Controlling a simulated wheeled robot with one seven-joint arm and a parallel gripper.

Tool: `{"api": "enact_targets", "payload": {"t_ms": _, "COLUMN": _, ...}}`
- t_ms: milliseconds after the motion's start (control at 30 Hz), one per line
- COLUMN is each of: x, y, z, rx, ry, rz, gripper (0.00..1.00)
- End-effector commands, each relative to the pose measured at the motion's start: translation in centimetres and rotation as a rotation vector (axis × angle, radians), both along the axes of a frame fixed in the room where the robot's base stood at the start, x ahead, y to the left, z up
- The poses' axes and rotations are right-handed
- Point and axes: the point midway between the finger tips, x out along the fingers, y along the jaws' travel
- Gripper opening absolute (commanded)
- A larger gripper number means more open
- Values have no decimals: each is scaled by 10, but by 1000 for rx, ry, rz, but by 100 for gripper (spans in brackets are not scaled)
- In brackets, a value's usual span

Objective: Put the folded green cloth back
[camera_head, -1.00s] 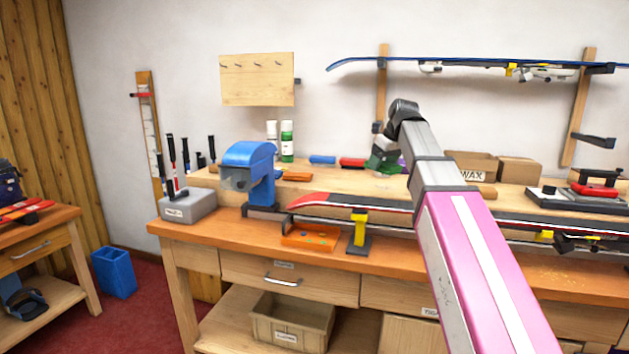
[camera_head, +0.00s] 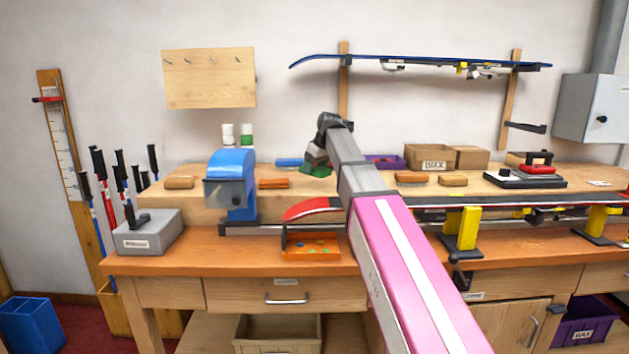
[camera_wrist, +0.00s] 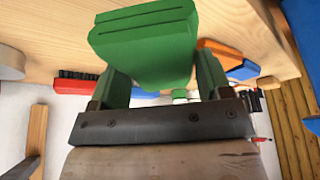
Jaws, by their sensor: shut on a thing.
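The folded green cloth (camera_wrist: 145,45) is a thick green bundle with fold lines along its edge. It sits between the two fingers of my gripper (camera_wrist: 160,78), which is shut on it. In the head view, a little of the cloth (camera_head: 316,171) shows low at the end of my arm, over the bench's raised wooden shelf. My arm hides part of the gripper there. In the wrist view, pale wood lies close behind the cloth; I cannot tell if they touch.
On the shelf are an orange block (camera_head: 274,183), a blue item (camera_head: 289,162), a purple tray (camera_head: 385,161) and a WAX box (camera_head: 428,157). A red-tipped ski (camera_head: 312,208) runs along the front, behind an orange tray (camera_head: 311,247).

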Motion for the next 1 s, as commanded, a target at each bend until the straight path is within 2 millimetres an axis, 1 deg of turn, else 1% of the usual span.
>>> {"api": "enact_targets", "payload": {"t_ms": 33, "x": 11, "y": 0, "z": -5, "rx": 0, "ry": 2, "rz": -1, "gripper": 49}}
{"api": "enact_targets", "payload": {"t_ms": 100, "x": 18, "y": 0, "z": -9, "rx": 0, "ry": 2, "rz": -1, "gripper": 49}}
{"api": "enact_targets", "payload": {"t_ms": 200, "x": 24, "y": -1, "z": -13, "rx": 0, "ry": 0, "rz": 0, "gripper": 49}}
{"api": "enact_targets", "payload": {"t_ms": 367, "x": 24, "y": -1, "z": -22, "rx": 0, "ry": 1, "rz": 0, "gripper": 49}}
{"api": "enact_targets", "payload": {"t_ms": 533, "x": 23, "y": -1, "z": -45, "rx": 0, "ry": 1, "rz": 0, "gripper": 49}}
{"api": "enact_targets", "payload": {"t_ms": 633, "x": 24, "y": -1, "z": -55, "rx": 0, "ry": 1, "rz": 0, "gripper": 49}}
{"api": "enact_targets", "payload": {"t_ms": 1000, "x": 24, "y": -1, "z": -58, "rx": -1, "ry": 1, "rz": 0, "gripper": 49}}
